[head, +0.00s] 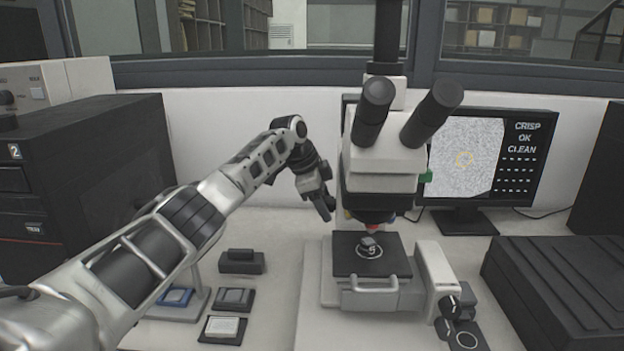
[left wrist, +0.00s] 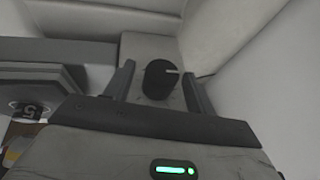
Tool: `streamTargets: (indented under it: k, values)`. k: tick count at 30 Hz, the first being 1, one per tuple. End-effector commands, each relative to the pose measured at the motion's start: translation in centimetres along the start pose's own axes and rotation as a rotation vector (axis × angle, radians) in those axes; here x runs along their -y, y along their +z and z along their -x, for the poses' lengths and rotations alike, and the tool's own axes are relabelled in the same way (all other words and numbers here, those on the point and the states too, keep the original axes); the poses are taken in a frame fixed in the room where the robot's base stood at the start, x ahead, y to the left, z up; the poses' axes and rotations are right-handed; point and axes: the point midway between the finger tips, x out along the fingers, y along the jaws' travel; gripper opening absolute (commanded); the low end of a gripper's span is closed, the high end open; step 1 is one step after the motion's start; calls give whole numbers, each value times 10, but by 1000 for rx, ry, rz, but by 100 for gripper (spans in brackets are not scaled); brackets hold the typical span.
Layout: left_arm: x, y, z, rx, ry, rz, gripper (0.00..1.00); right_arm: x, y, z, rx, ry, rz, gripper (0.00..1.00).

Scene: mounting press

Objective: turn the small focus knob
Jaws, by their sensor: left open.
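The microscope (head: 385,165) stands in the middle of the bench. My left gripper (head: 323,205) hangs at its left side, pointing down, with its fingers apart. In the left wrist view a black round knob (left wrist: 158,80) with a white mark line sits on a grey upright part. It appears between the two open fingers (left wrist: 157,92), with a gap on each side. I see no contact. In the head view this knob is hidden by the gripper or the microscope body. Two other black knobs (head: 449,305) show at the stage's front right. My right gripper is not in view.
A small dark specimen (head: 369,246) is on the black stage (head: 345,266) under the objective. A monitor (head: 487,160) reads CRISP, OK, CLEAN. A black machine (head: 90,165) stands left, and small trays (head: 222,330) lie on the bench. The microscope body is close beside my gripper.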

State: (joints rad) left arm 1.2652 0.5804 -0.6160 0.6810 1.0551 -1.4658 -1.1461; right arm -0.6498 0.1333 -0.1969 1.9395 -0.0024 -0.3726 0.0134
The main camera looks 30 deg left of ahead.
Motion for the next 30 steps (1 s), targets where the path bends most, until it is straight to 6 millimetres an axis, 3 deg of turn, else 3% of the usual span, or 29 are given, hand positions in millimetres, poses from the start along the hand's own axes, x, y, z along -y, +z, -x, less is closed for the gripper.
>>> streamTargets:
  k: [12,18,24,30]
  values:
    - [1,1,95,-1,-6,1,55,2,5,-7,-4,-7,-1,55]
    - [0,1,132,0,-3,2,55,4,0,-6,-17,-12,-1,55]
    - [0,1,148,2,-1,2,55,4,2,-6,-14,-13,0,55]
    - [0,2,150,2,0,2,55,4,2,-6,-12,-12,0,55]
